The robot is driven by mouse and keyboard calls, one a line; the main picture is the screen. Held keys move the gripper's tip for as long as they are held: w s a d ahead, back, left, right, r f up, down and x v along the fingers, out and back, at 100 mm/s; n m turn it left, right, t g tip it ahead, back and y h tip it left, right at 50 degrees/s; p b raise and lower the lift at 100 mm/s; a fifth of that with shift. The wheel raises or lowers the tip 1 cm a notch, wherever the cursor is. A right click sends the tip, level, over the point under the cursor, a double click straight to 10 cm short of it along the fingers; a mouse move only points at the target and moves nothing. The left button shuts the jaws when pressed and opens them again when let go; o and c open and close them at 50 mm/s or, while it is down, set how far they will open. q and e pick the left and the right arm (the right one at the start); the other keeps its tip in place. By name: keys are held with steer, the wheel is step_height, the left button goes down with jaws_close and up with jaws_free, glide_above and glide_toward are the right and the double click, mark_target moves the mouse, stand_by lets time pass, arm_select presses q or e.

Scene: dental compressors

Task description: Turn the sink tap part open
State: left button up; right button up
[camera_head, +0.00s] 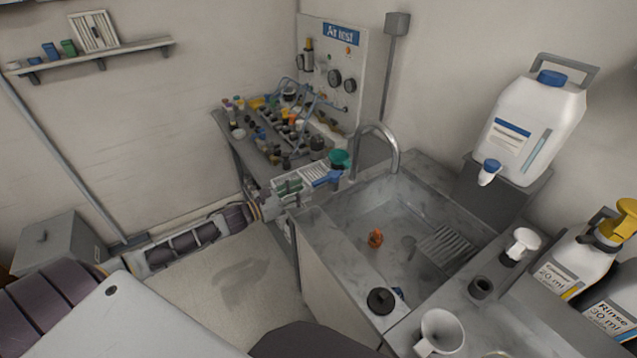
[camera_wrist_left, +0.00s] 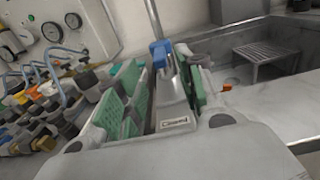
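The grey sink (camera_head: 330,245) has a curved metal spout (camera_head: 385,135) at its back left corner. A blue-tipped tap lever (camera_head: 328,179) is at the sink's left back edge, beside the foot of the spout. In the left wrist view, the blue tip (camera_wrist_left: 160,52) tops a grey body with a small label that I cannot read surely. My left gripper (camera_head: 303,180), with green finger pads, is at the lever. Its fingers stand apart on either side of the lever, with a gap on the left; contact on the right is unclear. My right gripper is not in view.
A bench (camera_head: 222,122) crowded with fittings stands behind, under a gauge panel (camera_head: 335,75). The basin holds an orange object (camera_head: 376,238) and a slatted rack (camera_head: 447,246). A white jug (camera_head: 530,120) and pump bottles (camera_head: 570,265) stand at right.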

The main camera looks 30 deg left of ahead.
mark_target(312, 185)
arm_select(q)
steer(key=shift+x, duration=3.7)
steer(key=shift+c, duration=0.3)
jaws_close()
